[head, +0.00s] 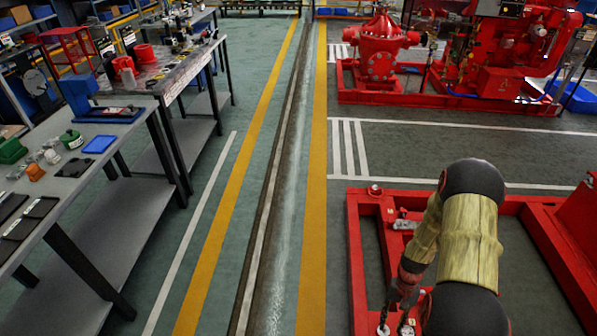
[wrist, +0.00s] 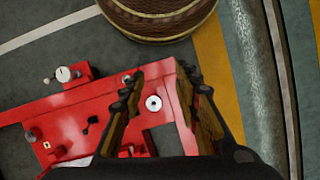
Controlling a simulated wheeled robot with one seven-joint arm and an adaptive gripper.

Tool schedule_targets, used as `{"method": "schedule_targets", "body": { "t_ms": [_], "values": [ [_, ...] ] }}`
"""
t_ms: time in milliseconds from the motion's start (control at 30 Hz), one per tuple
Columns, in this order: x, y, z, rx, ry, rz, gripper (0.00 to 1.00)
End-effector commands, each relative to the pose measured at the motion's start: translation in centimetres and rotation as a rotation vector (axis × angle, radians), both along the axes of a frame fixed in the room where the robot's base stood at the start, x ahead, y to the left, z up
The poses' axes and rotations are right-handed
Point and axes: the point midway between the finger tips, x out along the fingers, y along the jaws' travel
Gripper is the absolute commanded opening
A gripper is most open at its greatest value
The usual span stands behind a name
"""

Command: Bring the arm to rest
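My gripper (head: 394,322) hangs low over the left beam of a red steel base frame (head: 359,260) in the head view. My arm is bent at the lower right, and its dark joints and tan sleeves hide part of the frame. In the wrist view the two fingers of my gripper (wrist: 160,85) stand apart with nothing held between them. The red frame (wrist: 65,115) lies below them, and a small pale round fitting (wrist: 153,103) shows in the gap. I cannot tell how far the fingertips are above the frame.
A workbench (head: 60,190) with small parts stands at the left, and another bench (head: 165,90) with red containers is behind it. A red pumpset (head: 480,85) stands at the back right. The floor aisle between the yellow lines (head: 313,200) and the benches is clear.

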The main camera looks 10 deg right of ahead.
Motion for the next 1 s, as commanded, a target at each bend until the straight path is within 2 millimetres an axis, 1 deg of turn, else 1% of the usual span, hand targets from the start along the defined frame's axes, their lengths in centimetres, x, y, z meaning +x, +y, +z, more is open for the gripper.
{"method": "schedule_targets", "body": {
  "t_ms": [33, 67, 100, 167, 200, 333, 367, 400, 467, 500, 700, 800, 1000],
  "values": [
    [0.7, 0.3, 3.2, -0.007, -0.011, 0.013, 0.32],
    [0.9, 0.6, 4.7, -0.01, -0.015, 0.02, 0.32],
    [1.1, 1.0, 6.8, -0.012, -0.02, 0.029, 0.32],
    [1.3, 1.6, 9.7, -0.018, -0.028, 0.042, 0.32],
    [1.5, 2.0, 11.7, -0.022, -0.036, 0.053, 0.32],
    [1.6, 3.6, 17.8, -0.038, -0.067, 0.086, 0.32],
    [1.5, 4.0, 19.1, -0.041, -0.075, 0.093, 0.32],
    [1.5, 4.5, 20.9, -0.047, -0.087, 0.103, 0.32],
    [1.3, 5.3, 23.4, -0.056, -0.106, 0.119, 0.32],
    [1.1, 5.8, 25.1, -0.061, -0.121, 0.13, 0.32],
    [-0.2, 8.7, 32.8, -0.092, -0.202, 0.185, 0.32],
    [-1.1, 10.1, 36.2, -0.109, -0.253, 0.214, 0.32],
    [-3.2, 12.9, 42.3, -0.14, -0.37, 0.275, 0.32]
  ]
}}
